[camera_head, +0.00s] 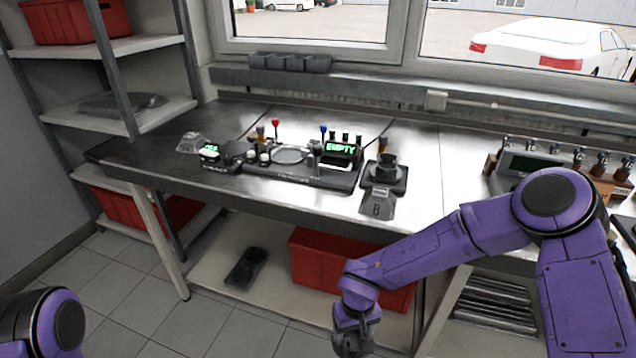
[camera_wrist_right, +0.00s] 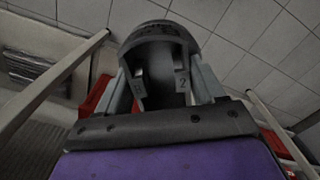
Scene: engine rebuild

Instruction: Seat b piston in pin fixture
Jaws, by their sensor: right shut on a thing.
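My right gripper (camera_head: 353,338) hangs low in front of the bench, over the floor, at the end of the purple arm. In the right wrist view the gripper (camera_wrist_right: 163,82) is shut on a dark, rounded, hollow piston (camera_wrist_right: 160,42), with a finger on each side and small marks on its inner faces. On the bench a dark fixture (camera_head: 385,173) stands by a sloped plate (camera_head: 378,206) marked B. To its left is a larger black station (camera_head: 290,174) with a green EMPTY display. Which one is the pin fixture I cannot tell. My left gripper is out of view.
A sloped grey block (camera_head: 191,142) stands at the bench's left end. A rack of several knobbed tools (camera_head: 560,160) is at the right. Red bins (camera_head: 310,262) sit under the bench. Bare bench top (camera_head: 425,175) lies right of the fixture.

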